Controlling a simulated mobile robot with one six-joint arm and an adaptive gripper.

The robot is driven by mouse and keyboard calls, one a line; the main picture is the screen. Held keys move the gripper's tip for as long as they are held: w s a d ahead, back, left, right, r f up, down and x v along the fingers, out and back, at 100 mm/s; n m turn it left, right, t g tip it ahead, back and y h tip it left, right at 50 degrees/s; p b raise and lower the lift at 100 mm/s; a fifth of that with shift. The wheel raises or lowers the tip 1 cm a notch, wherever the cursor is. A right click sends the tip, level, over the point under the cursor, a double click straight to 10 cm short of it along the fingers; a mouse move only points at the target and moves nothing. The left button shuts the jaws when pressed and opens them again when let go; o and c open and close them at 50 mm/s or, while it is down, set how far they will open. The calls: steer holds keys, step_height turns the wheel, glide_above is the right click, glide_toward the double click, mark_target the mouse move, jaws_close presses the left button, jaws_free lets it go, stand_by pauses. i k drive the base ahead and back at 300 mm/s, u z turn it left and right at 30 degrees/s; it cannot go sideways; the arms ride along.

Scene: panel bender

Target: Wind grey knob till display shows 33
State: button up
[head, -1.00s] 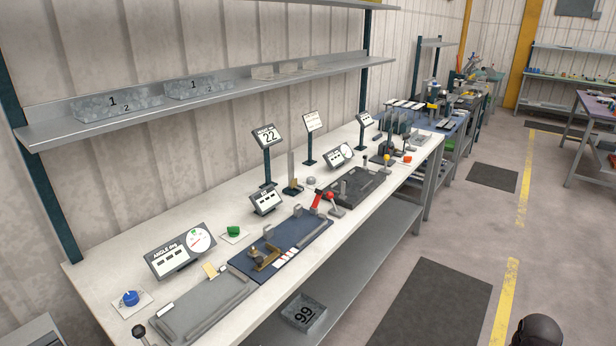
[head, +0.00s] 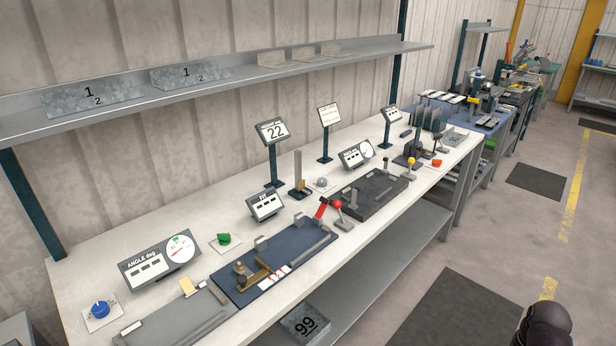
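The grey knob (head: 321,183) is a small rounded knob on a white plate on the long white bench, near its middle. A dark display (head: 273,131) on a post stands behind it to the left and reads 22; its small heading is hard to read. A gold-and-grey upright piece (head: 299,188) stands just left of the knob. Nothing touches the knob.
The bench (head: 215,200) also carries a green knob (head: 223,239), a blue knob (head: 100,310), an ANGLE deg panel (head: 160,262), a red-ball lever (head: 338,204) and a dark fixture (head: 370,190). A shelf (head: 230,78) hangs above. Floor at right is open.

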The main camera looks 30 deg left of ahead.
mark_target(321, 182)
steer(key=u, duration=0.4)
steer(key=i, duration=0.55)
steer(key=u, duration=0.7)
steer(key=i, duration=0.5)
steer(key=u, duration=0.3)
